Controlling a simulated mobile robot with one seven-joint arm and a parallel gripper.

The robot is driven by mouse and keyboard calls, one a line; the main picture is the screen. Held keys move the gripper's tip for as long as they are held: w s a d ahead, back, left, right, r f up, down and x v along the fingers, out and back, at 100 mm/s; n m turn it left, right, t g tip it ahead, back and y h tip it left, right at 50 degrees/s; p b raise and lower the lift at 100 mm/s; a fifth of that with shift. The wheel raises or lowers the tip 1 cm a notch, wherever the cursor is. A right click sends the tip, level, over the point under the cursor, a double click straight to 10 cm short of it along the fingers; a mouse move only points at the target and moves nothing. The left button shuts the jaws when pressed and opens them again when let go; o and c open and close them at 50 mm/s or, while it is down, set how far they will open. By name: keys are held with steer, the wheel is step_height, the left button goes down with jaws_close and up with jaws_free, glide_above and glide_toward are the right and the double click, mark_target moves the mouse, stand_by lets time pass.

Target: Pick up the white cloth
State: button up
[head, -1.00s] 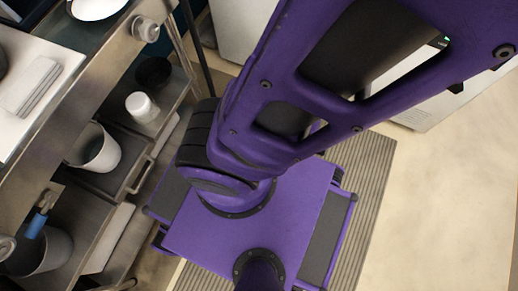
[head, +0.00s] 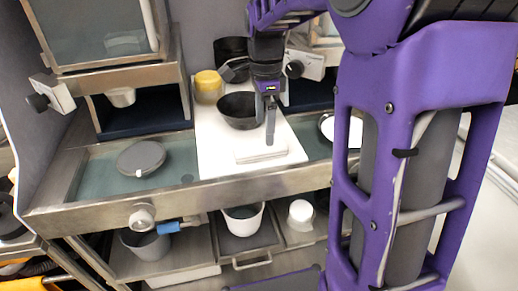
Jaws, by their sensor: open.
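The white cloth (head: 262,154) lies folded flat on the white board (head: 220,165) on the steel counter, near the board's front right part. My gripper (head: 270,128) points down just above the cloth's back edge. It is seen edge-on, with its dark fingers overlapping in the head view. The jaws are open and nothing shows between them. I cannot tell whether the fingertips touch the cloth.
A grey round lid (head: 141,158) lies on the left of the counter. Shelves below hold a white-rimmed pot (head: 243,218) and a white jar (head: 300,212).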

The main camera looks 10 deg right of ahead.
mark_target(260, 144)
steer(key=f, duration=0.3)
steer(key=a+f, duration=0.1)
steer(key=f, duration=0.1)
steer(key=shift+w+f, duration=0.25)
steer(key=shift+w, duration=0.05)
steer(key=shift+c, duration=0.2)
steer(key=c, duration=1.3)
steer(key=shift+o, duration=0.2)
step_height(260, 144, up, 10)
steer(key=shift+p, duration=0.3)
steer(key=shift+r, duration=0.1)
